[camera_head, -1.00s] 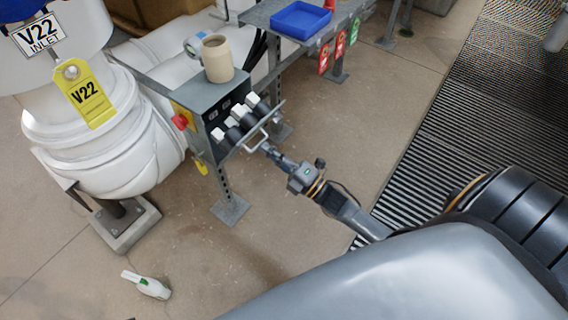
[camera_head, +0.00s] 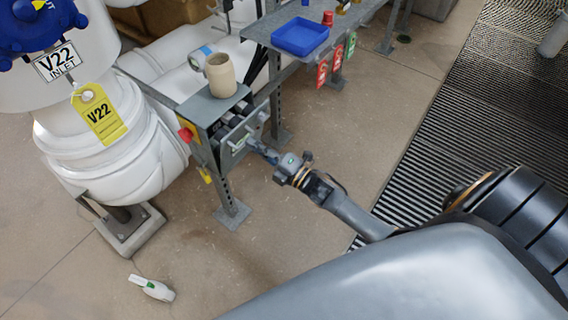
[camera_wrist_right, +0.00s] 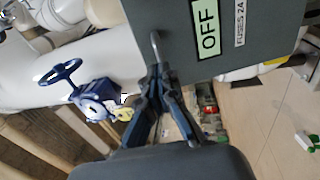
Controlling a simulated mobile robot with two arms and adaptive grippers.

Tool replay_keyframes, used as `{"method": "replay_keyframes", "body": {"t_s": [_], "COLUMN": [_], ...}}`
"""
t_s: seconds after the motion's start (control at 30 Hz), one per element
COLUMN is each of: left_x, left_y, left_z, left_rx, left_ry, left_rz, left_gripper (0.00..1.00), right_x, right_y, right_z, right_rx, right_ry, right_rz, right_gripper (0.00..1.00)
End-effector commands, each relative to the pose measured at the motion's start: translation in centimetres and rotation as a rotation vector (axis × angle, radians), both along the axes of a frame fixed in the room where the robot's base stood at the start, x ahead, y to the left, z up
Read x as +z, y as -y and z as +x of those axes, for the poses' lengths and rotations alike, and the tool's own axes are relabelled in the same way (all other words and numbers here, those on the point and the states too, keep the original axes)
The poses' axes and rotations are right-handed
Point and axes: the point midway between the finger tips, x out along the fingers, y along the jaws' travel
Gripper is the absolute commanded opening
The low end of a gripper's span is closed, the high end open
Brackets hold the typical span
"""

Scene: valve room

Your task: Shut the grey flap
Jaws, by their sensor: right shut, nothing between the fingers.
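The grey flap (camera_head: 245,138) is on the front of the small grey box in the head view. It stands raised at a slant, and dark parts behind it still show past its upper edge. In the right wrist view the flap (camera_wrist_right: 176,28) fills the upper middle, with OFF and FUSES 24 labels and a thin metal handle. My right gripper (camera_head: 265,152) is in front of the flap, close to its outer face. It is shut and empty, its fingertips (camera_wrist_right: 157,70) by the handle; whether they touch cannot be told. My left gripper is not in view.
A beige cup (camera_head: 220,76) stands on top of the box (camera_head: 203,106). A blue tray (camera_head: 300,36) is on the bench behind. A white pipe with a yellow V22 tag (camera_head: 98,114) stands left. A white-green object (camera_head: 152,288) lies on the open floor.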

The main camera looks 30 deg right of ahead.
Motion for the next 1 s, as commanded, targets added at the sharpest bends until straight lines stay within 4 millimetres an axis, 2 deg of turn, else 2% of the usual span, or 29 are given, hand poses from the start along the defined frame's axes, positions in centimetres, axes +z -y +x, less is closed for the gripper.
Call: {"method": "replay_keyframes", "body": {"t_s": [0.2, 0.5, 1.0], "left_x": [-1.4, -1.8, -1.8], "left_y": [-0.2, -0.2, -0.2], "left_z": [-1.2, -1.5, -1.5], "left_rx": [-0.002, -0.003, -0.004], "left_ry": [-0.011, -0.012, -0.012], "left_rz": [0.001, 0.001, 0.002], "left_gripper": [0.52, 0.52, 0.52], "right_x": [1.3, 2.0, 2.5], "right_y": [-0.8, -1.6, -2.1], "right_z": [1.9, 3.8, 5.0], "right_rx": [0.001, 0.0, 0.0], "right_ry": [0.003, 0.002, 0.001], "right_rz": [0.001, 0.001, 0.002], "right_gripper": [0.0, 0.0, 0.0]}}
